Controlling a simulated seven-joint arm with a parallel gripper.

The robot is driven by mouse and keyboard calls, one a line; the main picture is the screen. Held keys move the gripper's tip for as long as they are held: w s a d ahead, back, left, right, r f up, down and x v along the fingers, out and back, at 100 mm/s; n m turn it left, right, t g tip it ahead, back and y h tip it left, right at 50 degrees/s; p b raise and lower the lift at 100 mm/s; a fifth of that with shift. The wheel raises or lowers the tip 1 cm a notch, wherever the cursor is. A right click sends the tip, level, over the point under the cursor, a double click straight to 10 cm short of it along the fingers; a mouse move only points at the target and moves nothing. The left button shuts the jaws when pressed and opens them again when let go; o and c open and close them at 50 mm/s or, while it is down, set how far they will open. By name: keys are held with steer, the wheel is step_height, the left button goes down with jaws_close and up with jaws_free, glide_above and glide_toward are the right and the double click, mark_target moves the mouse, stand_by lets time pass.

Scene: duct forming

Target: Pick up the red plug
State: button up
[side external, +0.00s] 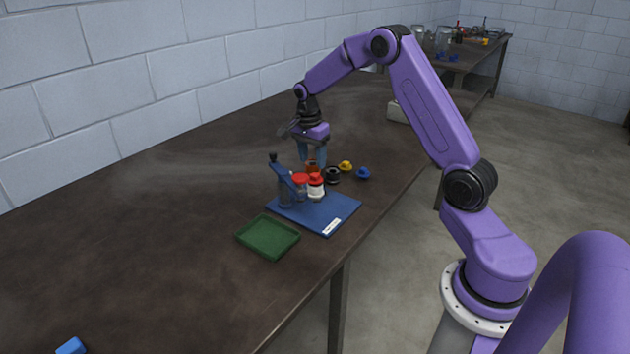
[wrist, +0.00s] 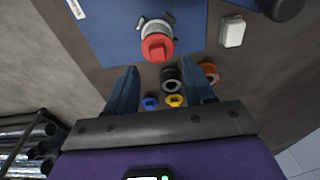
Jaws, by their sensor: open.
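A red plug (wrist: 157,46) sits in the top of a pale round fitting (wrist: 155,25) in the wrist view. In the side view a red piece (side external: 316,177) tops a white cylinder (side external: 316,191) on the blue mat (side external: 333,218). Another red top (side external: 300,179) shows just left of it. My gripper (side external: 312,160) is open above the table, pointing down just behind these pieces. In the wrist view my gripper's fingers (wrist: 159,66) are spread, with the red plug ahead of them and nothing held.
A black ring (wrist: 170,78), a yellow piece (wrist: 174,100), a blue piece (wrist: 150,103) and an orange-brown ring (wrist: 209,72) lie near the fingers. A tilted blue clamp-like piece (side external: 284,173) stands left of the red tops. A green tray (side external: 268,238) lies in front; the table's left is mostly clear.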

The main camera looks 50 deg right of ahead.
mark_target(315, 175)
steer(key=shift+s+d+f, duration=0.1)
steer(key=shift+d+f, duration=0.05)
steer(key=shift+f, duration=1.15)
steer(key=shift+s+d+f, duration=0.1)
steer(key=shift+d+f, duration=0.05)
steer(key=shift+f, duration=1.1)
jaws_close()
